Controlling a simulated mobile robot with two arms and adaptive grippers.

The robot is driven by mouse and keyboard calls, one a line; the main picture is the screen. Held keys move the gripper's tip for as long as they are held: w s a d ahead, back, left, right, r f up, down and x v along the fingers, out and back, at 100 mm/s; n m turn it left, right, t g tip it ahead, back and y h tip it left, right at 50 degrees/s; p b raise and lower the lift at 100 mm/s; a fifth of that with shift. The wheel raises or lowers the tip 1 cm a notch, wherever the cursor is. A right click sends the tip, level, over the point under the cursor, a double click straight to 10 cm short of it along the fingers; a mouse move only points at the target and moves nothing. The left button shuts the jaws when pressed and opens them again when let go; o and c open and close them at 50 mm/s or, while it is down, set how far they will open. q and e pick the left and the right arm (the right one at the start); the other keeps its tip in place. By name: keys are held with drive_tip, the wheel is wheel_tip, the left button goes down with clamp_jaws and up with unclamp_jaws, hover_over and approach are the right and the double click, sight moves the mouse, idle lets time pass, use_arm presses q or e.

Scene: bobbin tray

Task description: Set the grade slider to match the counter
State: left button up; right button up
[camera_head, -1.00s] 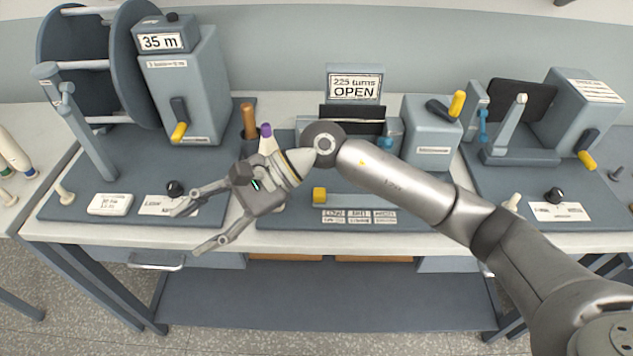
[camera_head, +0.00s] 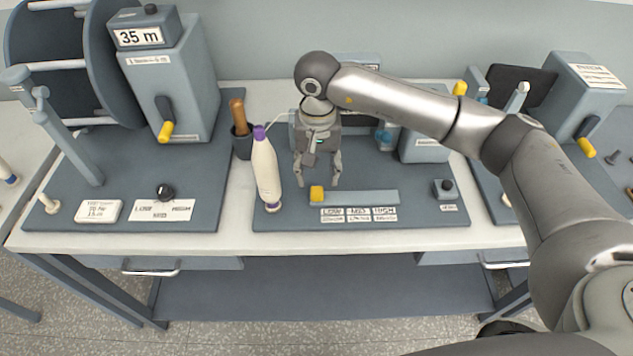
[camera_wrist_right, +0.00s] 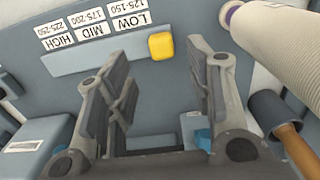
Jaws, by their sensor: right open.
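The grade slider's yellow knob (camera_head: 317,194) sits at the left end of its grey rail (camera_head: 365,197), by the LOW label. The wrist view shows the knob (camera_wrist_right: 160,45) beside an upside-down label row (camera_wrist_right: 95,25): LOW 125-150, MID 175-200, HIGH 225-250. My right gripper (camera_head: 318,182) points down just behind the knob, open and empty, apart from it. In the wrist view its fingers (camera_wrist_right: 160,62) stand either side of the knob's line. The counter's sign (camera_head: 358,60) is mostly hidden behind my right arm. My left gripper is out of view.
A cream bobbin (camera_head: 266,172) with purple ends stands close left of the gripper. Behind it is a dark cup (camera_head: 241,146) with a brown handle. A small box with a black knob (camera_head: 446,188) lies right of the rail. The front table edge is clear.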

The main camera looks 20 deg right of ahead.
sight(317, 190)
wheel_tip(317, 190, down, 6)
drive_tip(key=shift+w+r+p, duration=0.15)
drive_tip(key=shift+p, duration=0.6)
drive_tip(key=shift+f, duration=0.45)
drive_tip(key=c, duration=0.7)
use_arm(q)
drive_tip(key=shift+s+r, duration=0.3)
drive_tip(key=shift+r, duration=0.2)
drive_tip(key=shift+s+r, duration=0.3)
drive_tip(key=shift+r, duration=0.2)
use_arm(e)
clamp_jaws()
